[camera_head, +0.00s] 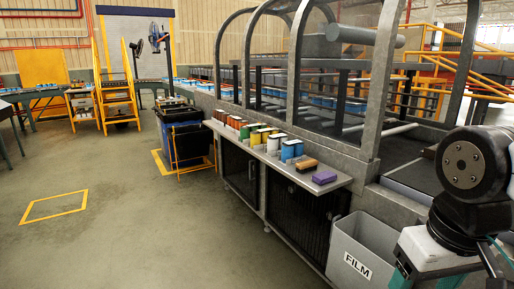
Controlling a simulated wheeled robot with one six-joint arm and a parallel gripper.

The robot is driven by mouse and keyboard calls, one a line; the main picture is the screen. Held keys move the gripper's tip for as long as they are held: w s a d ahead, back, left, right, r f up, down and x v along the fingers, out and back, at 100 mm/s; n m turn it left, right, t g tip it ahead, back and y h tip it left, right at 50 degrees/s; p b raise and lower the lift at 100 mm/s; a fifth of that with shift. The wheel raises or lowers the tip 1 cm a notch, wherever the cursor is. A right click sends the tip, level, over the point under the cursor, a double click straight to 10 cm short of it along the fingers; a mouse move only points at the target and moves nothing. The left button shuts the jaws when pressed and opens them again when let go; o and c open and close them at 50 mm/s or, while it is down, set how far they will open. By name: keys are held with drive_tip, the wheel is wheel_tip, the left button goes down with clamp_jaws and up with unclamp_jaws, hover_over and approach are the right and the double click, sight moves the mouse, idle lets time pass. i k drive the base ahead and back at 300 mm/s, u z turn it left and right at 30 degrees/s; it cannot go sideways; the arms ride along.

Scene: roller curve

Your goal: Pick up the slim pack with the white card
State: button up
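A row of small packs stands on the grey ledge (262,163) along the machine's front. A pack with a white front and green edge (274,145) stands near the middle-right of the row. A blue pack with a pale side (291,150) stands just right of it. Both look upright. At this size I cannot tell which one is the slim pack with the white card. Part of my arm shows at the right edge; my gripper's fingertips are not in view.
Yellow (258,136) and reddish packs stand further left. A brown pack (307,166) and a purple pack (324,178) lie at the near end. A grey FILM bin (358,262) stands below right. Dark bins (188,143) stand beyond the ledge. Open floor lies left.

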sight(275, 142)
drive_tip(key=u, duration=0.65)
drive_tip(key=i, duration=1.25)
drive_tip(key=u, duration=0.4)
drive_tip(key=i, duration=1.05)
drive_tip(key=z, duration=1.05)
drive_tip(key=i, duration=1)
drive_tip(key=z, duration=0.9)
